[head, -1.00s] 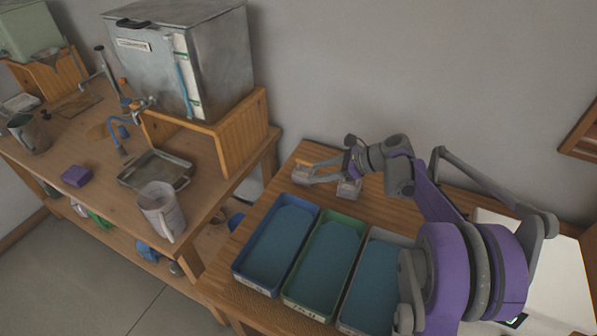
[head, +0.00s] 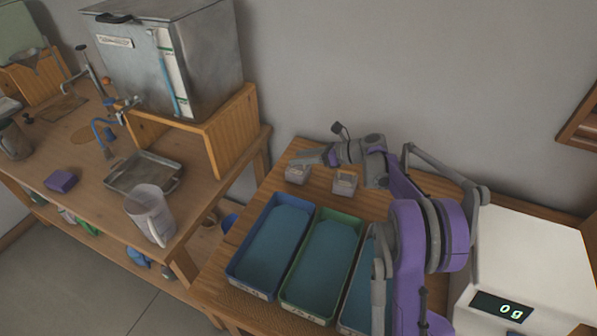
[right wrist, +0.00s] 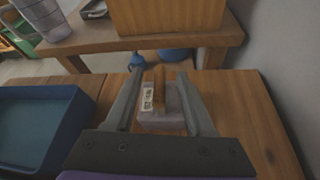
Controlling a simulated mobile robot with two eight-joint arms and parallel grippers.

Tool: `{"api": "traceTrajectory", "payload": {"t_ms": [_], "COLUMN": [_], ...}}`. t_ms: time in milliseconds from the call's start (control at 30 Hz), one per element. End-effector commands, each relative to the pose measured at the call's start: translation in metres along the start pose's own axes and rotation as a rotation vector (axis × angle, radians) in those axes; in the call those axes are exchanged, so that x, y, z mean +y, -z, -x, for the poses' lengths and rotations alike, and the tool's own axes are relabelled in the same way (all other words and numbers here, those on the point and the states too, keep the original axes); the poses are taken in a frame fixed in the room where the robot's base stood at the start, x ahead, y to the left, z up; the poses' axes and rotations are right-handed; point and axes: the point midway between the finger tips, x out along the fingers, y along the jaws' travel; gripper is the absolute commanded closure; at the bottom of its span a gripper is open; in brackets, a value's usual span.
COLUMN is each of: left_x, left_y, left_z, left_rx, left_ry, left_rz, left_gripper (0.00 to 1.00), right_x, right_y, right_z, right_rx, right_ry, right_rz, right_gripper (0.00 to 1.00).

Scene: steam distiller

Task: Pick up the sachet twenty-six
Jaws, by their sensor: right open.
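Two small pale, see-through packets stand on the wooden table behind the trays in the head view, a left one (head: 298,174) and a right one (head: 345,182). My right gripper (head: 299,161) reaches in at the left packet. In the right wrist view my right gripper (right wrist: 160,70) is open, with one finger on each side of a greyish packet (right wrist: 160,120) with a white label and a brown upright strip. The label is too small to read, so I cannot tell whether this is sachet twenty-six. My left gripper is not in view.
A blue tray (head: 235,270), a green tray (head: 287,287) and a third, partly hidden tray stand in front of the packets. A white scale (head: 530,262) reading 0 g is at the right. A bench (head: 85,205) with a metal distiller (head: 205,65) stands left.

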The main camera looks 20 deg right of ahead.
Motion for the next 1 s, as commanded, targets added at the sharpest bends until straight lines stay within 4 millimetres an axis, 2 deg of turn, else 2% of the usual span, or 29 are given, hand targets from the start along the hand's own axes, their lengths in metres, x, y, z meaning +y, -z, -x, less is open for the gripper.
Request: {"api": "traceTrajectory", "payload": {"t_ms": [33, 167, 400, 467, 700, 1000], "left_x": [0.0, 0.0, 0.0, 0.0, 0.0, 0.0], "left_y": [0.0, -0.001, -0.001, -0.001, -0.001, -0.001], "left_z": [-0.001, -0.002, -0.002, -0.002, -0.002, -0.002], "left_rx": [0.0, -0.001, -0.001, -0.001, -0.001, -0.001], "left_ry": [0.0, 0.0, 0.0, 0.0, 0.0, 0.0], "left_rz": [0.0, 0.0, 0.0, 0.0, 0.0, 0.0], "left_gripper": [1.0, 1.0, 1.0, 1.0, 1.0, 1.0], "right_x": [0.001, 0.0, 0.0, 0.0, 0.0, 0.0], "right_y": [0.001, 0.0, 0.0, 0.0, 0.0, 0.0], "right_z": [-0.011, -0.028, -0.03, -0.03, -0.03, -0.03], "right_rx": [0.0, 0.0, 0.0, 0.0, 0.0, 0.0], "right_ry": [-0.003, -0.002, 0.001, 0.0, 0.0, 0.0], "right_rz": [0.001, 0.001, 0.001, 0.001, 0.001, 0.001], "right_gripper": [0.46, 0.46, 0.46, 0.55, 0.98, 1.0]}}
